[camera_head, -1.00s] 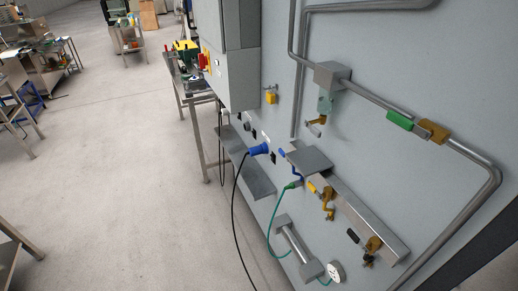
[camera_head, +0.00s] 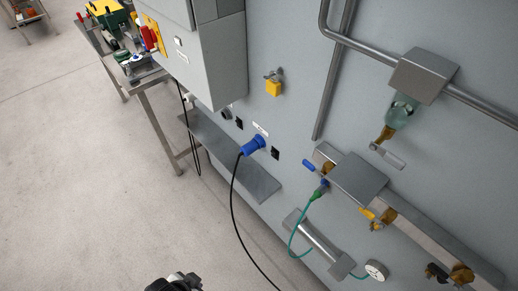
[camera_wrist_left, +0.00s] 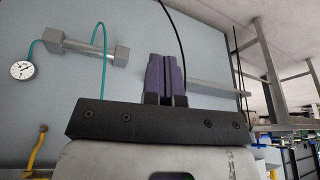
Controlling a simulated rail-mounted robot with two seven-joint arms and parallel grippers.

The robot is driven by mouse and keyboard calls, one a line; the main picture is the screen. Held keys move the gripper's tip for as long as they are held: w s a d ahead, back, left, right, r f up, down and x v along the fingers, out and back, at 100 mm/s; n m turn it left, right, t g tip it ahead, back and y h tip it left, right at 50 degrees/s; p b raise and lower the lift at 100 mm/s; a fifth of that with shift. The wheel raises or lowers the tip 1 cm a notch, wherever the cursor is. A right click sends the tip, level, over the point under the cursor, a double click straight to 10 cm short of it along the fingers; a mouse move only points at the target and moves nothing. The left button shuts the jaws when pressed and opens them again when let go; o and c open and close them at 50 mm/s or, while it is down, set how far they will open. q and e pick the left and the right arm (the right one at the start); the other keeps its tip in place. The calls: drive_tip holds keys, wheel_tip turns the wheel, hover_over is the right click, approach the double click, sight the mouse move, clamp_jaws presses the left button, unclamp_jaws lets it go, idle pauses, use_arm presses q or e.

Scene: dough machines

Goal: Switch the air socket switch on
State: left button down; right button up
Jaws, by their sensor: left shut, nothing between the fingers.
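On the grey wall, a green air hose (camera_head: 293,235) plugs into a socket with a green connector (camera_head: 317,195). A small blue handle (camera_head: 309,166) sits just above that connector, at the left end of a metal rail; I cannot tell its exact setting. A blue plug (camera_head: 253,145) is in the wall to the left, with a black switch (camera_head: 275,153) beside it. My left gripper (camera_head: 176,283) is at the bottom edge of the head view, well below and left of these. In the left wrist view its purple fingers (camera_wrist_left: 165,75) are shut and empty. My right gripper is not seen.
A metal shelf (camera_head: 240,165) juts from the wall below the blue plug, and a black cable (camera_head: 234,215) hangs down. A pressure gauge (camera_head: 376,270) is at lower right. A grey cabinet (camera_head: 210,60) sticks out at the top.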

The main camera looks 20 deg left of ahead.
sight(273, 154)
use_arm(q)
drive_tip(key=w+a+f+m+t+y+b, duration=0.15)
drive_tip(key=w+f+t+b, duration=0.3)
drive_tip(key=w, duration=0.45)
drive_tip(key=w+a+f+m+t+y+b, duration=0.1)
drive_tip(key=w+a+f+t+b, duration=0.3)
drive_tip(key=w, duration=0.5)
drive_tip(key=w+r+m+t+h+b, duration=0.1)
drive_tip(key=w+m+t+h+b, duration=0.3)
drive_tip(key=w+m, duration=0.5)
drive_tip(key=w+d+r+m+t+h+b, duration=0.1)
drive_tip(key=w+m+t+h+b, duration=0.3)
drive_tip(key=w+m+h+b, duration=0.3)
drive_tip(key=w+m+b, duration=0.2)
drive_tip(key=w, duration=0.1)
drive_tip(key=shift+d+r+h, duration=0.3)
drive_tip(key=shift+h, duration=0.05)
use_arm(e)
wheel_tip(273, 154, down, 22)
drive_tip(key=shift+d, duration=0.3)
use_arm(q)
drive_tip(key=shift+m, duration=0.25)
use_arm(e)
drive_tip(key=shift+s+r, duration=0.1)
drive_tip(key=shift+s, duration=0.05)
